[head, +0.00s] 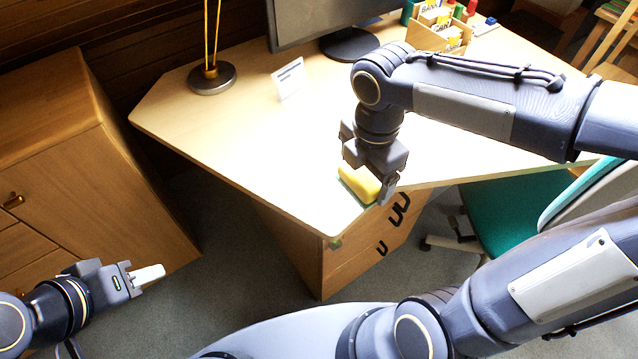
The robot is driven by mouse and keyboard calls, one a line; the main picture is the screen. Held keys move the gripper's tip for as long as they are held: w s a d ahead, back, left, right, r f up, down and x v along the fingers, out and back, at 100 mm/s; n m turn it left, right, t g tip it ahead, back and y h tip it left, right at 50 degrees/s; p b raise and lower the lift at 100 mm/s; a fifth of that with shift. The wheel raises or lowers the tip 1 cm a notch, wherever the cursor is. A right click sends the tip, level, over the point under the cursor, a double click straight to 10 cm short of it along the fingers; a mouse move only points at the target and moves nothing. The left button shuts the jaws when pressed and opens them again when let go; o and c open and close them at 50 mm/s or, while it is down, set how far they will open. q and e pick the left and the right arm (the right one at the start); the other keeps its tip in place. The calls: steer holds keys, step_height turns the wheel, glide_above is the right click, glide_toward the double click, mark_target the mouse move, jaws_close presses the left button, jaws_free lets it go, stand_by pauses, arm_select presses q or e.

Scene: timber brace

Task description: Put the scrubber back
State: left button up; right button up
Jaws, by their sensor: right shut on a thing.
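The scrubber (358,184), a yellow block with a green underside, is between the fingers of my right gripper (370,183). My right gripper is shut on it near the front edge of the desk (230,130). I cannot tell whether the scrubber touches the desktop. My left gripper (140,277) is low at the left, away from the desk and in front of the wooden cabinet. A pale, bright tip shows at its end, and I cannot tell whether its fingers are open or shut.
A lamp base (212,78), a small white card (289,78) and a monitor (318,22) stand on the desk. A wooden organiser (428,38) is at the back right. A wooden cabinet (75,165) stands left, a green chair (505,215) right. The desk's left half is mostly clear.

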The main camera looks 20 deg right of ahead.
steer(key=w+a+f, duration=0.3)
steer(key=w+f, duration=0.1)
steer(key=w, duration=0.4)
steer(key=b, duration=0.1)
glide_above(320, 177)
steer(key=f, duration=0.5)
steer(key=shift+s+f, duration=0.1)
steer(key=shift+s, duration=0.1)
steer(key=shift+w+f, duration=0.15)
steer(key=shift+f, duration=0.1)
step_height(320, 177, down, 3)
steer(key=shift+f+b, duration=0.1)
steer(key=shift+b, duration=0.25)
steer(key=o, duration=0.8)
step_height(320, 177, up, 12)
steer(key=shift+r+p, duration=0.1)
steer(key=shift+p, duration=0.95)
